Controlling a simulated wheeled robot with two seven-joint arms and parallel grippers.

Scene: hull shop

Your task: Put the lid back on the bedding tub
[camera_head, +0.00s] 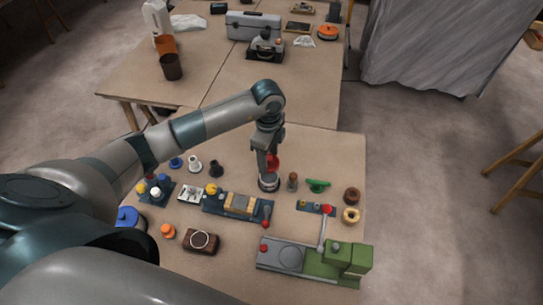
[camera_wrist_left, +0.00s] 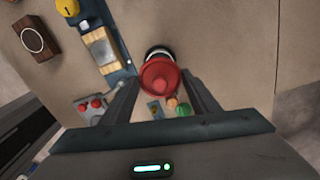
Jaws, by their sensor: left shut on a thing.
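The bedding tub (camera_head: 268,184) is a small dark round pot with a pale band, upright on the near table. It also shows in the left wrist view (camera_wrist_left: 157,50), partly covered by the red lid (camera_wrist_left: 160,77). The lid also shows in the head view (camera_head: 274,161), directly above the tub and partly hidden by the fingers. My left gripper (camera_head: 268,164) points down over the tub and is shut on the lid. I cannot tell whether the lid touches the tub's rim. My right gripper is out of view.
A brown cylinder (camera_head: 292,181) and a green-handled item (camera_head: 317,186) stand close right of the tub. A blue fixture with a wooden block (camera_head: 240,204) lies in front left. A green and grey machine (camera_head: 315,259) stands at the near right. Bare tabletop lies behind the tub.

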